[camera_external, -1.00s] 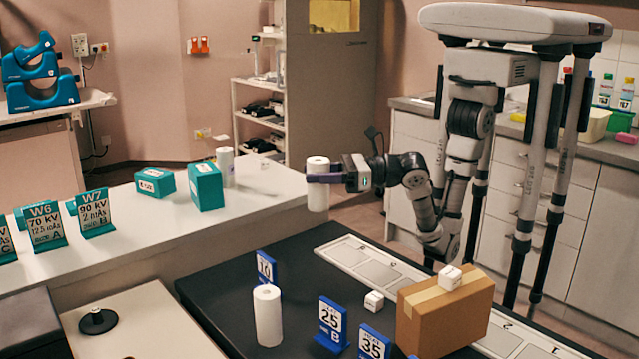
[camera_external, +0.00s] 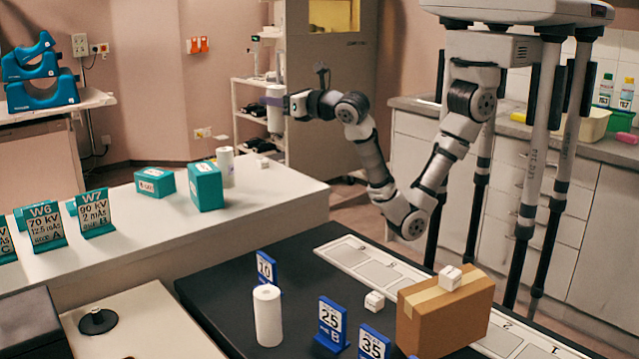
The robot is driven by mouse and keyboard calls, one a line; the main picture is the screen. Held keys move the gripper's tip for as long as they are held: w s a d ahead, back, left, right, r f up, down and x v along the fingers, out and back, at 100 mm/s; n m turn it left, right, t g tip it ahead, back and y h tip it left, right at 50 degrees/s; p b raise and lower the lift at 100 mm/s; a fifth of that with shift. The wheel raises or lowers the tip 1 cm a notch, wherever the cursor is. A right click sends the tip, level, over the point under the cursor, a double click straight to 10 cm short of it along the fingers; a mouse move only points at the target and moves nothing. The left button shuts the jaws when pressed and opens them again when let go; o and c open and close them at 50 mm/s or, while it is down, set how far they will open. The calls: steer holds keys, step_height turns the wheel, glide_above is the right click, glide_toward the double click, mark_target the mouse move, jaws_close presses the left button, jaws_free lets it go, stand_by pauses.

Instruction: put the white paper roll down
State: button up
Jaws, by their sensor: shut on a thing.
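My gripper (camera_external: 277,101) is shut around a white paper roll (camera_external: 275,118). It holds the roll upright in the air, in front of the shelf unit and above the far right end of the pale counter (camera_external: 290,198). The roll's middle is partly hidden by the fingers. A second white roll (camera_external: 225,167) stands on the counter by the teal boxes. A third white roll (camera_external: 268,316) stands upright on the black table top (camera_external: 225,300), near the blue number signs.
Two teal boxes (camera_external: 206,187) and several teal signs (camera_external: 95,213) stand on the counter; its right part is mostly clear. A small white box (camera_external: 263,162) is near its far edge.

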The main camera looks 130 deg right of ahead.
steer(key=s+d+r+m+g, duration=0.2)
steer(key=s+d, duration=0.1)
steer(key=d, duration=0.2)
steer(key=shift+g+h, duration=0.3)
steer(key=shift+g, duration=0.1)
step_height(320, 180, down, 20)
steer(key=b, duration=0.8)
steer(key=shift+a+f, duration=0.15)
steer(key=o, duration=1)
